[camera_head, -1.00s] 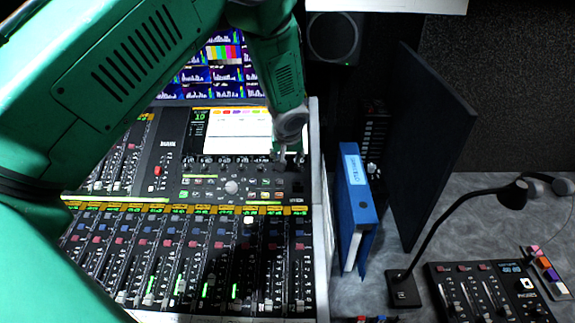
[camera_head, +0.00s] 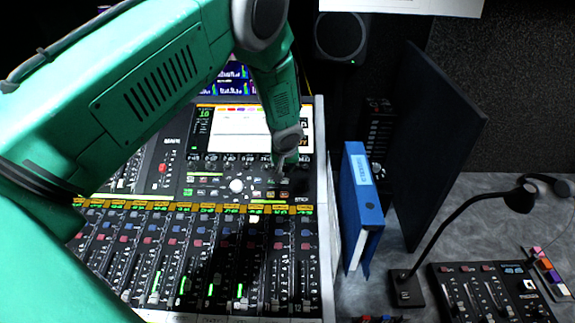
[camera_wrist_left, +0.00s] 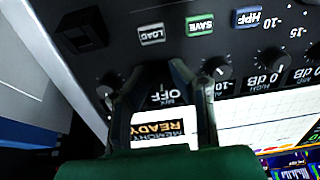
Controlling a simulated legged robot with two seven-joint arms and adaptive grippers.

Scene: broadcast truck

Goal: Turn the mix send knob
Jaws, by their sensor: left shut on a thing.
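My left gripper (camera_head: 278,170) reaches down onto the mixing console (camera_head: 190,215), just below the right part of its bright screen (camera_head: 232,130). In the left wrist view its two dark fingers (camera_wrist_left: 160,80) straddle a spot in the knob row, above a label reading "MIX" and "OFF". The fingers are shut on the mix send knob, which they mostly hide. A readout with "MEMORY READY" (camera_wrist_left: 165,133) shows between the fingers. Neighbouring knobs (camera_wrist_left: 217,68) stand free on both sides. My right gripper is in no view.
Buttons marked LOAD (camera_wrist_left: 151,34), SAVE (camera_wrist_left: 199,25) and HPF (camera_wrist_left: 248,17) lie close to the fingers. Faders (camera_head: 200,280) fill the console's front.

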